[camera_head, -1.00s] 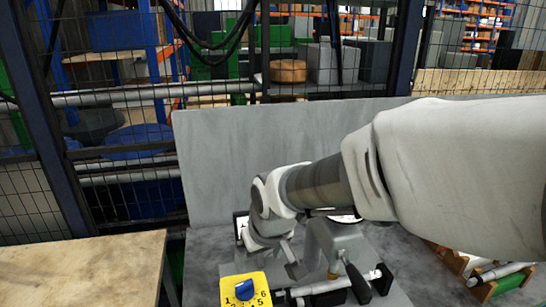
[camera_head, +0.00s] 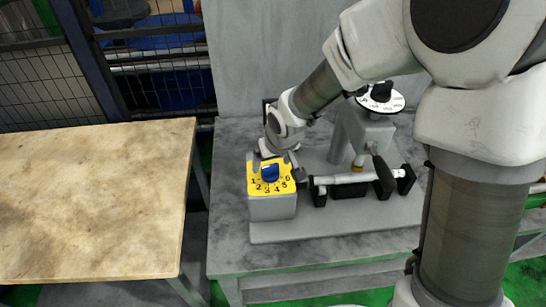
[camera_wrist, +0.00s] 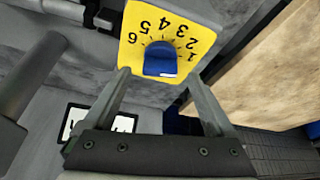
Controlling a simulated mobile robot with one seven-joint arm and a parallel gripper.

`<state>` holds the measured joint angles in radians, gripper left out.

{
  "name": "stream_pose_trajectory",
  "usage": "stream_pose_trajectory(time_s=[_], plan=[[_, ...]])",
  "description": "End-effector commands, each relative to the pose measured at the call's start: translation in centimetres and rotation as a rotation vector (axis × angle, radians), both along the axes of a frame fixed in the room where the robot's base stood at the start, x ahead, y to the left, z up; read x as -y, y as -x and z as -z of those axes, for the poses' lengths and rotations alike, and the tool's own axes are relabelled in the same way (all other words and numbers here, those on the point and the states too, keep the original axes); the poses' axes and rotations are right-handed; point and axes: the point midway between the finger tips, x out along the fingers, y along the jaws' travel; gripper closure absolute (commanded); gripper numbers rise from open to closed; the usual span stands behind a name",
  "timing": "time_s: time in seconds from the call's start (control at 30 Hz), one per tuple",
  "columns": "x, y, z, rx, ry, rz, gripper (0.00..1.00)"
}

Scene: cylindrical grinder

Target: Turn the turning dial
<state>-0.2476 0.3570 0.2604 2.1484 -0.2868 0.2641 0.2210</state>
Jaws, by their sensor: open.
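A blue dial knob (camera_head: 270,173) sits on a yellow plate (camera_head: 258,187) numbered 1 to 6, on top of a grey box on the grinder. In the wrist view the knob (camera_wrist: 160,60) lies just beyond my fingertips, with the numbers upside down around it. My gripper (camera_wrist: 158,78) is open, its two fingers spread to either side of the knob's near edge. I cannot tell whether they touch it. In the head view my gripper (camera_head: 280,168) is beside the back of the yellow plate, partly hidden by the wrist.
A round white dial with a black knob (camera_head: 380,97) tops the grinder (camera_head: 362,135) to the right, under my arm. A shaft with black holders (camera_head: 345,180) lies right of the yellow plate. A wooden table (camera_head: 90,205) stands left, with a gap between.

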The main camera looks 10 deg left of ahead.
Motion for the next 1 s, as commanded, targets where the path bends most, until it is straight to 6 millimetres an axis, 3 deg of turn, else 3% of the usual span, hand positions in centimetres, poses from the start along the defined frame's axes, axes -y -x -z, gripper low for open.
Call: stream_pose_trajectory(time_s=[0.03, 0.23, 0.63, 1.0], plan=[[-0.2, -0.2, 1.0, -0.003, 0.001, -0.001, 0.1], [-0.6, -1.0, 2.9, -0.001, 0.0, 0.0, 0.1], [-0.7, -1.3, 3.4, 0.001, 0.0, 0.001, 0.1], [-0.7, -1.3, 3.4, 0.0, 0.001, 0.0, 0.75]])
